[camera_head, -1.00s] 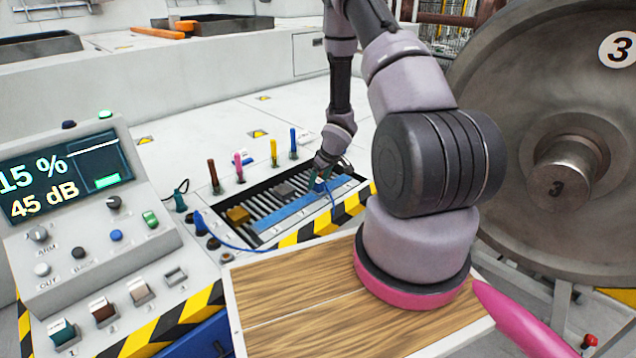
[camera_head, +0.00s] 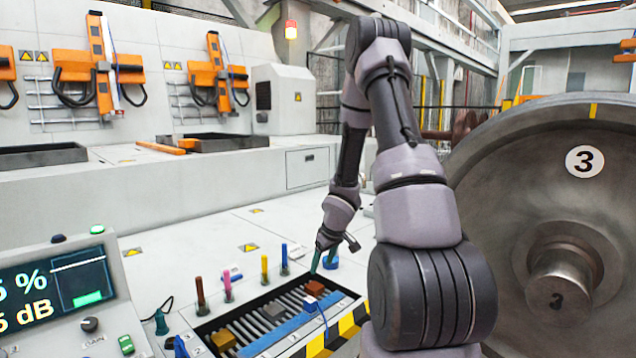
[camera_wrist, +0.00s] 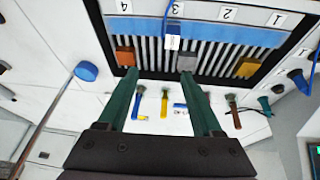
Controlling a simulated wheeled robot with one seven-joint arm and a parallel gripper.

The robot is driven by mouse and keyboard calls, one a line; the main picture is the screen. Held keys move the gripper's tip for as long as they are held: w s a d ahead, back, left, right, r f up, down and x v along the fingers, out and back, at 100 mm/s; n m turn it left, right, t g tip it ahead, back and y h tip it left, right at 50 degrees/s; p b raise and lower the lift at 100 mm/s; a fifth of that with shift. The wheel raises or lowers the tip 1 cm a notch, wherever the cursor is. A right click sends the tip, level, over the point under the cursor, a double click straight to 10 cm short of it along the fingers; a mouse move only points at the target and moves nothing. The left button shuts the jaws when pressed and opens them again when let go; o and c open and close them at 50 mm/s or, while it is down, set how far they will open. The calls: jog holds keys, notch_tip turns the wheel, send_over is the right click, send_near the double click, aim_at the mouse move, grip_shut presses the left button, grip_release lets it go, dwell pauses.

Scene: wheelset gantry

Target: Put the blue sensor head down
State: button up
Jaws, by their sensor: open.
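The blue sensor head (camera_head: 309,303) is a small blue block with a blue cable. It rests in the slatted tray (camera_head: 345,318), at the edge of the blue strip (camera_head: 285,326). In the wrist view the sensor head (camera_wrist: 172,43) shows a pale face near the label 3. My gripper (camera_head: 322,262) has green fingers and is above the tray's far side, apart from the sensor head. In the wrist view my gripper (camera_wrist: 159,77) is open, with nothing between its fingers.
The tray also holds a brown block (camera_head: 315,288), a grey block (camera_head: 272,311) and a yellow block (camera_head: 222,340). Coloured upright pegs (camera_head: 264,268) stand behind it. A blue round thing (camera_wrist: 86,70) is near my gripper. The large wheel (camera_head: 545,215) blocks the right.

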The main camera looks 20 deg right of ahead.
jog(key=s+r+m+t+h, duration=0.1)
jog(key=s+r+m+h, duration=0.15)
jog(key=r, duration=0.85)
jog(key=s+r+m+h, duration=0.1)
jog(key=s+r+m, duration=0.15)
jog(key=r, duration=0.95)
jog(key=s+a+r+m+y, duration=0.1)
jog(key=s+a+r, duration=0.3)
jog(key=s, duration=0.2)
jog(key=s+a+r+m+t+y, duration=0.1)
jog(key=s+a+r+y, duration=0.1)
jog(key=s+a+r, duration=0.2)
jog(key=s+a+r+m+y, duration=0.1)
jog(key=s+a+r, duration=0.3)
jog(key=s, duration=0.6)
jog(key=shift+a+r+y, duration=0.2)
jog(key=shift+r+y, duration=0.25)
jog(key=shift+r, duration=0.1)
